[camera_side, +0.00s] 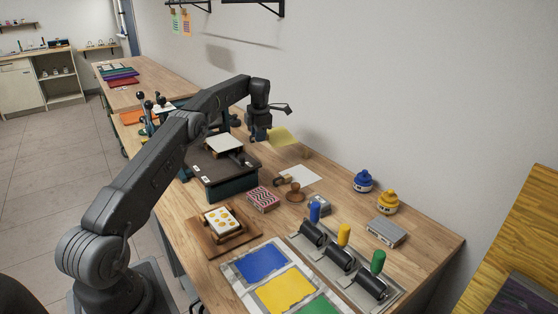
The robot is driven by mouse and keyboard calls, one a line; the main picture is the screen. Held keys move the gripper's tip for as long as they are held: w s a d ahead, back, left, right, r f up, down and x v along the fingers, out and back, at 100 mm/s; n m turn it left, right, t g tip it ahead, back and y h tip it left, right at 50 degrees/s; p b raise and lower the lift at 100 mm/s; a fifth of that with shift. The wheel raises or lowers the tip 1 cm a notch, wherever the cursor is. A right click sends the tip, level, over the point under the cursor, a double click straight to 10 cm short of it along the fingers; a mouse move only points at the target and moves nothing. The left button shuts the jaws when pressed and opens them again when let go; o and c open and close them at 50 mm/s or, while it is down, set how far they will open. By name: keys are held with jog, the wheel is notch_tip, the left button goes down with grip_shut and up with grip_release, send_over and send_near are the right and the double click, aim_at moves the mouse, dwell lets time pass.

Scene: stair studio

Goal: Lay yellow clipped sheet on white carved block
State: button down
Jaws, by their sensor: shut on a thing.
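My gripper (264,134) is shut on the yellow clipped sheet (285,137). It holds the sheet by its left side, in the air near the wall, above the back of the bench. The clip itself is too small to make out. The white carved block (221,217), with yellow-orange round spots on its top, sits on a brown wooden board (206,244) at the front left of the bench. The sheet is well apart from it, behind and to the right.
A dark press (218,179) with a pale plate (224,143) stands behind the block. A red patterned block (262,199), a white sheet (300,177) and wooden-handled tools lie right of it. Several rollers (343,262) and the ink slabs (262,264) fill the front.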

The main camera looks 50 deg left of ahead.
dwell(0.3)
notch_tip(320, 180, down, 10)
jog(key=shift+r, duration=0.1)
dwell(0.4)
jog(key=c, duration=1)
grip_release()
